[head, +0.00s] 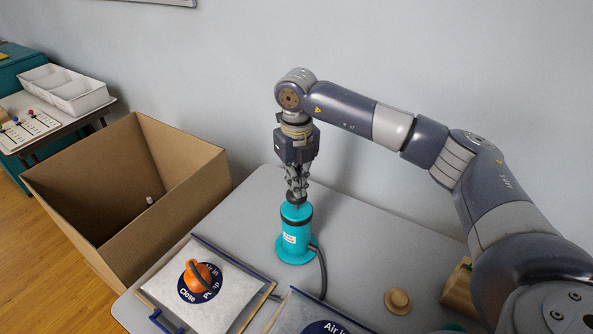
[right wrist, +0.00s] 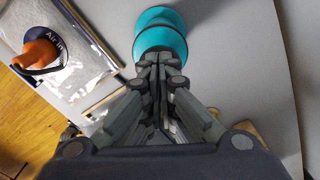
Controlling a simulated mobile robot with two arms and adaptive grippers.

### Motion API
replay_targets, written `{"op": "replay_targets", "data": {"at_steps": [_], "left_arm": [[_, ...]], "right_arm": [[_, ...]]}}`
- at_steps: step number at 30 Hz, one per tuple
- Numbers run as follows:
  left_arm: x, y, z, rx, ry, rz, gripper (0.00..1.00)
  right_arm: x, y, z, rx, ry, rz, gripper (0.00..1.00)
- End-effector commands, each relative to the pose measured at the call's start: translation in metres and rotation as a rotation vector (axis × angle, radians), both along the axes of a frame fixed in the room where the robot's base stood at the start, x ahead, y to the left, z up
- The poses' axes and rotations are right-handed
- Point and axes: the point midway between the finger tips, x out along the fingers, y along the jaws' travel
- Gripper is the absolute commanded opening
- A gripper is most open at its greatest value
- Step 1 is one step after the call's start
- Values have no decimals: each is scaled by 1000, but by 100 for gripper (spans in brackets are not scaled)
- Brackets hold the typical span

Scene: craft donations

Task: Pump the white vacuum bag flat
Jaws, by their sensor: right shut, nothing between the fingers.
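The white vacuum bag (head: 226,305) lies on the grey table, with a dark blue round label marked "Air in", "Pump" and "Close". An orange valve knob (head: 198,275) sits on that label. The bag also shows at upper left in the right wrist view (right wrist: 92,62). A teal pump (head: 296,238) stands upright behind the bag, with a black hose at its side. My right gripper (head: 297,196) is shut, pointing down at the top of the pump with nothing between its fingers. In the right wrist view the fingertips overlap the teal pump (right wrist: 160,28). I cannot tell if they touch it.
A large open cardboard box (head: 190,180) stands left of the table. A second bag with a blue label (head: 325,327) is partly cut off at the bottom. A small wooden knob (head: 397,301) and a wooden block (head: 459,287) lie to the right. A wall closes the back.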

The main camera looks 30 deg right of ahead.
Motion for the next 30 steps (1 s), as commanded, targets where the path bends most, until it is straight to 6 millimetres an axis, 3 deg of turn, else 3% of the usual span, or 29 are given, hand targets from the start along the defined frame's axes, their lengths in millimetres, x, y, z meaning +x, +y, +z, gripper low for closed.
{"op": "replay_targets", "data": {"at_steps": [6, 14, 30], "left_arm": [[0, 0, -14, 0, 0, 0, 45], [0, 0, -2, 0, 0, 0, 45], [0, 0, 34, 0, 0, 0, 45]], "right_arm": [[-1, 0, -22, -1, 6, 1, 0], [-1, 0, -5, -1, 4, 1, 0], [0, 0, 51, -1, 1, 1, 0]]}}
